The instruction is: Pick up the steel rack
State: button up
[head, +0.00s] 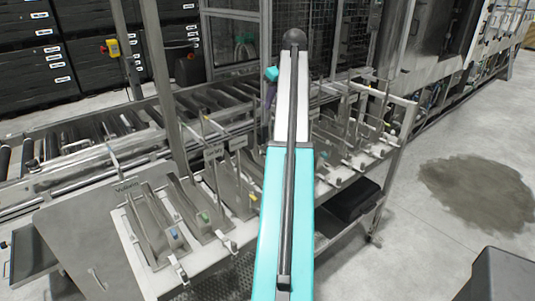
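Several steel racks stand in a row on a white-topped bench. The nearest steel rack (149,225) is at the left front of the bench, with another steel rack (195,209) beside it. More upright steel frames (350,125) stand at the right end of the bench. I cannot tell which one the task means. My turquoise and grey arm extends up the middle of the view and hides the middle of the bench. My gripper is not visible; I cannot tell whether it holds anything.
A roller conveyor (75,165) runs behind the bench. Black crates (40,80) are stacked at the back left. A dark box (353,198) sits under the bench. A wet patch (480,190) lies on the otherwise open floor at right. A grey block (500,277) is at lower right.

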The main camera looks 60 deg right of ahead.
jog(key=shift+x, duration=1.1)
jog(key=shift+s+p+x, duration=0.2)
jog(key=shift+p+x, duration=0.95)
jog(key=shift+x, duration=1.4)
jog(key=shift+a+f, duration=0.1)
grip_shut()
jog(key=shift+w, duration=0.1)
